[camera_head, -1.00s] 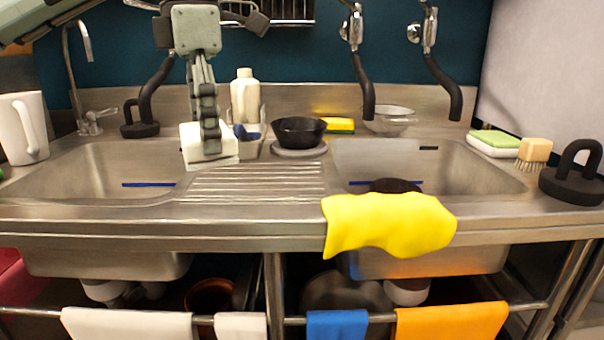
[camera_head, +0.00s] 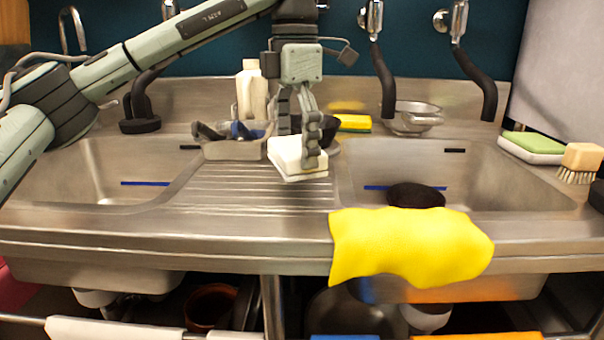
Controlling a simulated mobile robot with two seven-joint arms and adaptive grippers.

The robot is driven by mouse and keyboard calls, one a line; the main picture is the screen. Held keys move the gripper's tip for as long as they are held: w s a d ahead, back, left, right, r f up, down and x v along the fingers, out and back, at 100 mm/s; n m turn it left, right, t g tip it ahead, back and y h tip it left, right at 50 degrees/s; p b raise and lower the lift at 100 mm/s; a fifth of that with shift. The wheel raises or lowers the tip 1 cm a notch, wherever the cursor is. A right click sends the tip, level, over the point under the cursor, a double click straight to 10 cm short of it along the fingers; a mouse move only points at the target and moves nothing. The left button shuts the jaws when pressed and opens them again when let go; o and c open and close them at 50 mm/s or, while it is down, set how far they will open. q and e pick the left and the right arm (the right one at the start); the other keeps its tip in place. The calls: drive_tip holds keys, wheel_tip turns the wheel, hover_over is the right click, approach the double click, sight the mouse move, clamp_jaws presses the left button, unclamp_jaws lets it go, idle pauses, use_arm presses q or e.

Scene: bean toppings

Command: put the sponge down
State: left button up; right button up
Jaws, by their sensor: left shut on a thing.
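My left gripper (camera_head: 306,152) is shut on a white sponge (camera_head: 290,168). It holds the sponge over the back right end of the ribbed drainboard (camera_head: 240,188), beside the right sink basin (camera_head: 460,175). I cannot tell whether the sponge touches the metal. The gripper and sponge partly hide a black bowl behind them. A yellow and green sponge (camera_head: 354,124) lies at the back, and a green and white sponge (camera_head: 533,147) lies at the right. My right gripper is not in view.
A tray of utensils (camera_head: 236,148) and a cream bottle (camera_head: 251,92) stand left of the gripper. A glass bowl (camera_head: 412,118) is behind the right basin. A wooden brush (camera_head: 580,162) lies at the right. A yellow cloth (camera_head: 408,246) drapes over the front edge. The drainboard's front is clear.

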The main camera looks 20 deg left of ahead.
sight(302, 190)
use_arm(q)
drive_tip(key=shift+w+d+f, duration=0.3)
drive_tip(key=shift+w+d, duration=0.1)
drive_tip(key=shift+w, duration=0.05)
wheel_tip(302, 190, down, 4)
drive_tip(key=shift+r, duration=0.1)
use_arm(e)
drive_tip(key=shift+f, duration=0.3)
use_arm(q)
drive_tip(key=shift+f, duration=0.25)
drive_tip(key=o, duration=0.7)
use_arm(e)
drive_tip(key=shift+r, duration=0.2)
use_arm(q)
drive_tip(key=shift+r, duration=0.1)
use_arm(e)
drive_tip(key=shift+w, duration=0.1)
